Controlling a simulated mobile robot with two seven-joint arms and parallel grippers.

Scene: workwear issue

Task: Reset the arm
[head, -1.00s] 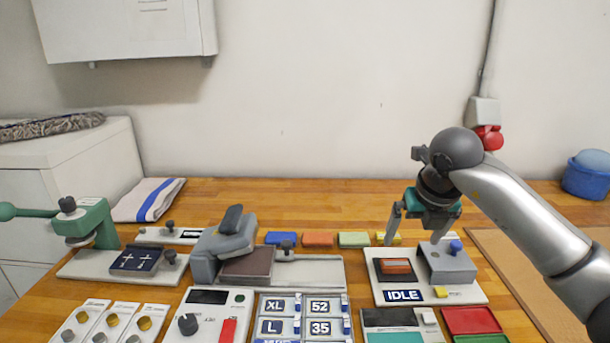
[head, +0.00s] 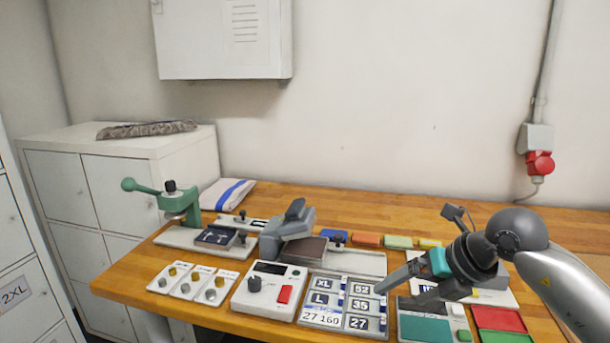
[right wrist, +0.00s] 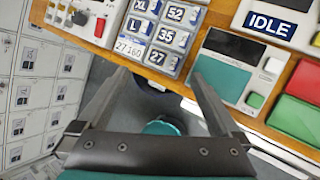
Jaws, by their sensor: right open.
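My right gripper (head: 398,285) is open and empty in the head view, over the right part of the bench near the size-tile board. The size-tile board (head: 325,325) with XL, L, 52, 35 and 27 lies just left of the gripper in the head view. My left gripper is not in view.
A green hand press (head: 187,205), a white control box (head: 250,300) and a grey press (head: 285,235) stand on the wooden bench (head: 135,278). A teal-screened unit (head: 425,330) and red tray (head: 500,317) lie at the front right. White lockers (head: 120,180) stand left.

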